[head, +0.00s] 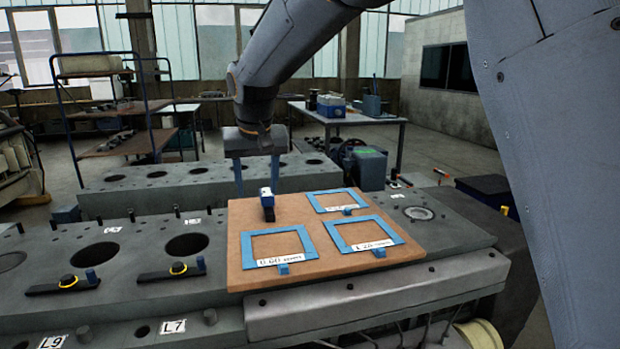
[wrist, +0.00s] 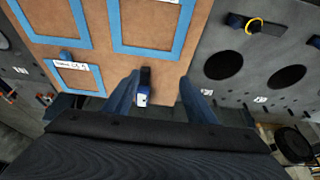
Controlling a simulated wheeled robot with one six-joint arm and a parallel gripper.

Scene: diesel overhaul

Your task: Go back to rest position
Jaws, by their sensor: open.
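My gripper (head: 257,190) hangs over the rear edge of the brown board (head: 240,262), its two blue fingers apart. In the wrist view my gripper (wrist: 160,80) is open, with nothing clamped. A small black block with a blue and white end (head: 267,203) sits on the board close to the fingers. In the wrist view this block (wrist: 143,90) appears between the fingers, nearer the left one, with a gap visible to the right one. I cannot tell how far above the board the fingertips are.
The board bears blue-framed squares with labels, such as 0.60 mm (head: 277,262). A green-grey box (head: 370,168) stands behind the board on the right. A worktable (head: 345,118) is farther back.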

